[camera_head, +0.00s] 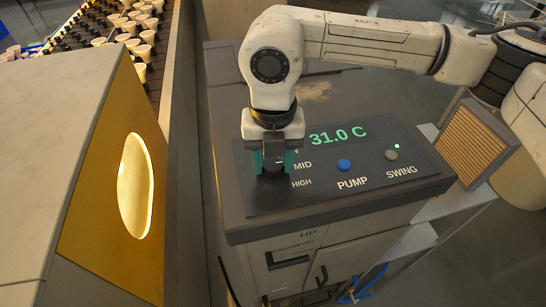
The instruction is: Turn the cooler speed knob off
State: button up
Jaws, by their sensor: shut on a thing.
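The cooler (262,226) stands in the middle with a dark control panel (325,191) on its top. The panel shows a green "31.0 C" readout and the labels MID and HIGH. My gripper (271,172) points down at the left end of the panel, beside these labels. Its teal fingers are shut on the dark speed knob (270,176), which is mostly hidden between them. The knob's pointer direction cannot be made out. The label above MID is largely covered by my gripper.
A blue PUMP button (344,165) and a grey SWING button (391,155) with a lit green dot beside it sit right of the knob. A slatted tan pad (463,143) is at the right. A grey and yellow housing (112,190) with a glowing oval opening stands at the left.

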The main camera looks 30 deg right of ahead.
jog(key=shift+c, duration=1.1)
jog(key=shift+f+b, duration=0.1)
jog(key=shift+b, duration=0.3)
jog(key=n+b, duration=0.2)
jog(key=b, duration=0.1)
jog(key=shift+f+n, duration=0.2)
jog(key=shift+n, duration=0.2)
jog(key=n+b, duration=0.5)
jog(key=shift+d+r, duration=0.1)
jog(key=shift+r, duration=0.05)
jog(key=n+b, duration=0.2)
jog(key=n, duration=0.3)
jog(key=shift+b, duration=0.35)
jog(key=shift+r+n+b, duration=0.2)
jog(key=shift+n+b, duration=0.5)
jog(key=shift+n, duration=1.8)
jog(key=shift+w, duration=0.1)
